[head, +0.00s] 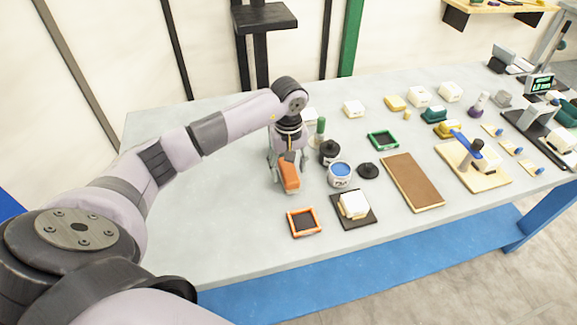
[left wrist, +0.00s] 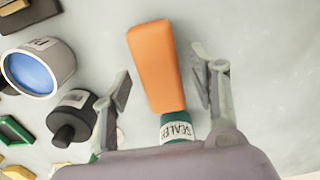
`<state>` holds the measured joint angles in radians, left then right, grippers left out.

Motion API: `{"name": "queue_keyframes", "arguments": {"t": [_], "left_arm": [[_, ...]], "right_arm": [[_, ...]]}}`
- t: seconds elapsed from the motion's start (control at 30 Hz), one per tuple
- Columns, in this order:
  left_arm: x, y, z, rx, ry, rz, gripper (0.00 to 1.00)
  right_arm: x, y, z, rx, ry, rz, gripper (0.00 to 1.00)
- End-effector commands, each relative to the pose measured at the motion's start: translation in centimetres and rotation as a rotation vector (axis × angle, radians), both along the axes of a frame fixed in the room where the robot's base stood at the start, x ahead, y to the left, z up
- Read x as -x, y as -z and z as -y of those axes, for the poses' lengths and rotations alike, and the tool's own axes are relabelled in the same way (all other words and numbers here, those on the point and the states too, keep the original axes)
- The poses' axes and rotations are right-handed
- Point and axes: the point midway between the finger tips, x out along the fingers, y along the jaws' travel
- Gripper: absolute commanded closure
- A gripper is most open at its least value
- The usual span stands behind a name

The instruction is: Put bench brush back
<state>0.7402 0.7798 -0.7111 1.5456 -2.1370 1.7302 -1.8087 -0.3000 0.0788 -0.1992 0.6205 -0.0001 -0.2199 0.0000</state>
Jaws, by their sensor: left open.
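I cannot tell for sure which thing is the bench brush. A long orange block-like piece (head: 289,176) lies under my left gripper (head: 287,160), toward the table's front edge. In the left wrist view the orange piece (left wrist: 154,65) runs up from between the fingers and meets or overlaps a green part with a white label (left wrist: 178,130) reading "SEALE". My left gripper (left wrist: 165,88) is open, one finger on each side, with gaps visible between the fingers and the orange piece. My right gripper is not in view.
A black jar (head: 329,152) and a blue-topped can (head: 340,174) stand close to the right of my gripper. An orange-framed tray (head: 304,222) lies in front. A blue-handled tool (head: 467,143) is on a wooden board (head: 488,179). The table's left side is clear.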

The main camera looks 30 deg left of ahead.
Motion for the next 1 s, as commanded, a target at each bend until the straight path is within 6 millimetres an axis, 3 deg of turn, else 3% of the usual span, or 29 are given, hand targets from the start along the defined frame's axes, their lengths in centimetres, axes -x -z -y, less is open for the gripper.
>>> {"name": "queue_keyframes", "arguments": {"t": [0.13,0.23,0.5,0.7,1.0], "left_arm": [[0.0,-0.6,0.0,0.001,0.000,0.001,0.46],[-0.2,-1.7,0.0,0.000,0.001,0.006,0.46],[-0.2,-7.6,0.0,0.000,0.001,0.008,0.46],[-0.1,-10.9,0.0,0.000,0.000,0.004,0.46],[0.0,-12.3,0.0,0.001,0.000,-0.001,0.46]], "right_arm": [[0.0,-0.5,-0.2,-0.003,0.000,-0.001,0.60],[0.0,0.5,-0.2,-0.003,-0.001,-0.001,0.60],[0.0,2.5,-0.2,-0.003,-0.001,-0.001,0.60],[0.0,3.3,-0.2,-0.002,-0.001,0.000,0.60],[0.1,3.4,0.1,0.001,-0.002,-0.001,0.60]]}}
